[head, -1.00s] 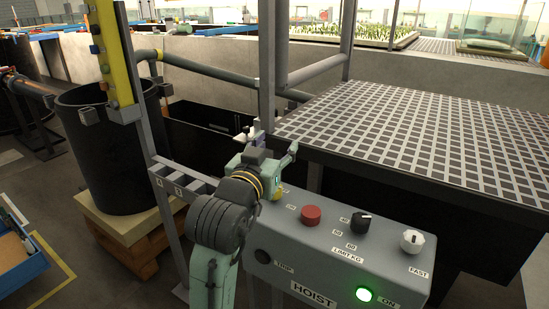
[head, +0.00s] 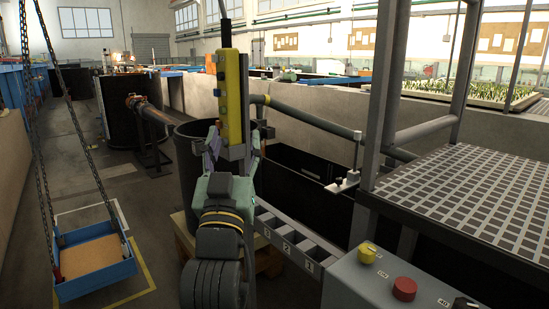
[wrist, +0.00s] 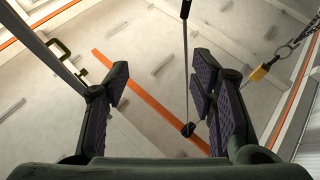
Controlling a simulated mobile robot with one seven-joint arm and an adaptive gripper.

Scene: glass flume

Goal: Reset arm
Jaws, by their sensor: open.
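My gripper (head: 233,150) is raised at the centre of the head view, fingers pointing up and spread apart. In the wrist view my gripper (wrist: 160,100) is also open, with nothing held between the two dark padded fingers. That view looks up at a pale ceiling with an orange stripe. My arm rises from the bottom edge of the head view. A yellow pendant (head: 232,92) hangs on a cable and overlaps the gap between the fingers in the head view. I cannot tell whether they touch.
The grey hoist box (head: 350,285) with a yellow knob (head: 367,254) and red button (head: 404,289) is at lower right. Grating (head: 470,190) lies beyond it. A blue tray (head: 95,283) hangs on chains at left. A black tub (head: 187,170) stands behind my arm.

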